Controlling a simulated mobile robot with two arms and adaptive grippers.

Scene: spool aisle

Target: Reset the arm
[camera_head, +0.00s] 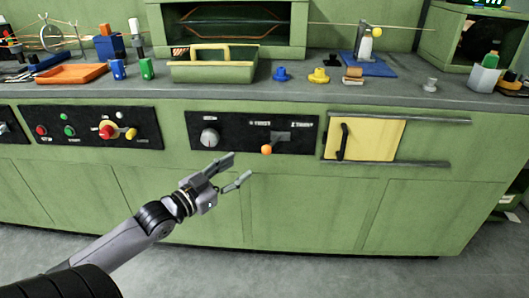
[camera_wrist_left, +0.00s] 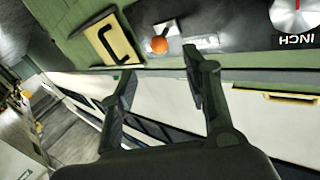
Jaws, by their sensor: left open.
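My left arm comes in from the lower left in the head view. Its gripper (camera_head: 243,168) is open and empty, in front of the green cabinet, just below the black control panel (camera_head: 225,134). The orange-knobbed lever (camera_head: 266,150) on that panel is a little above and right of the fingertips, apart from them. In the left wrist view the two fingers of the left gripper (camera_wrist_left: 158,62) are spread with nothing between them. The orange knob (camera_wrist_left: 159,45) shows beyond and between them. My right gripper is in neither view.
The green bench (camera_head: 300,200) runs across the view. A yellow door (camera_head: 365,139) with a black handle is right of the lever. Another panel (camera_head: 90,125) with buttons is at left. The bench top holds an orange tray (camera_head: 72,74), a green toolbox (camera_head: 213,70) and small parts. Grey floor is clear in front.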

